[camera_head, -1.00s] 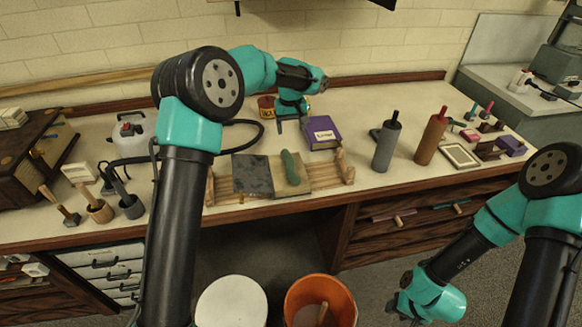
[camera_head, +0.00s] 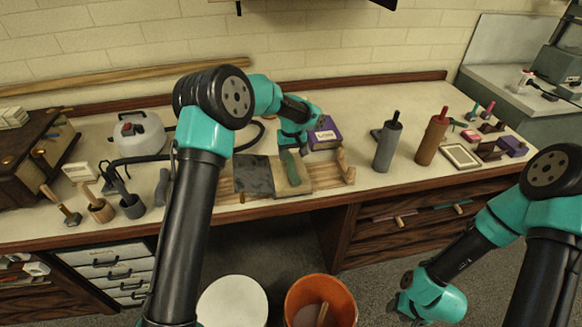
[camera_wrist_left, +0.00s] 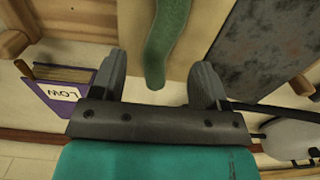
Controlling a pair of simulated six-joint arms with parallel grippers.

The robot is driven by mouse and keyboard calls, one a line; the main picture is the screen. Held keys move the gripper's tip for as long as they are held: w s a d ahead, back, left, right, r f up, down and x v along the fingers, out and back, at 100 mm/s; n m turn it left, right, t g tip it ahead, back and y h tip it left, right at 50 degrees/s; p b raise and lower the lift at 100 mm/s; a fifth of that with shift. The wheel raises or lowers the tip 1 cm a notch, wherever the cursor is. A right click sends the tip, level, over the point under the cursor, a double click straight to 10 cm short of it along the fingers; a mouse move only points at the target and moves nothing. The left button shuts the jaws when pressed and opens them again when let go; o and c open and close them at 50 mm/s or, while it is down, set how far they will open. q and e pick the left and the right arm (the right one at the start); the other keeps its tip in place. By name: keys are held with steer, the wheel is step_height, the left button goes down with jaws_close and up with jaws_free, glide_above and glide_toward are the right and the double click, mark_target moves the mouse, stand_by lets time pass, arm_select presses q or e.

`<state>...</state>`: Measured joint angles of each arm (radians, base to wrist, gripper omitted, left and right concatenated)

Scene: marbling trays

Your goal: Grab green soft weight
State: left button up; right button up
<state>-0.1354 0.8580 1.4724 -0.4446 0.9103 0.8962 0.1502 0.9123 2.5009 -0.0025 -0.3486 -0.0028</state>
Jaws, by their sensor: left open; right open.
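The green soft weight (camera_head: 293,168) is a long, narrow green piece lying on the tan board of the wooden rack, beside a dark grey slab. In the left wrist view the green soft weight (camera_wrist_left: 167,35) runs down between the two fingers. My left gripper (camera_head: 288,150) hangs over the far end of the weight; its fingers (camera_wrist_left: 160,72) are spread apart, with space between each finger and the weight. I cannot tell its exact height above the weight. My right gripper (camera_head: 405,306) is low at the right, in front of the bench; its fingers are hard to make out.
The dark slab (camera_head: 253,175) lies left of the weight. A grey roller (camera_head: 387,146) and a brown roller (camera_head: 432,138) stand upright to the right. An orange bucket (camera_head: 350,300) is below the bench.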

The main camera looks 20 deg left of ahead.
mark_target(291, 163)
arm_select(q)
steer(key=shift+s+f, duration=0.1)
steer(key=shift+f, duration=2.55)
steer(key=shift+a, duration=0.1)
steer(key=c, duration=1.2)
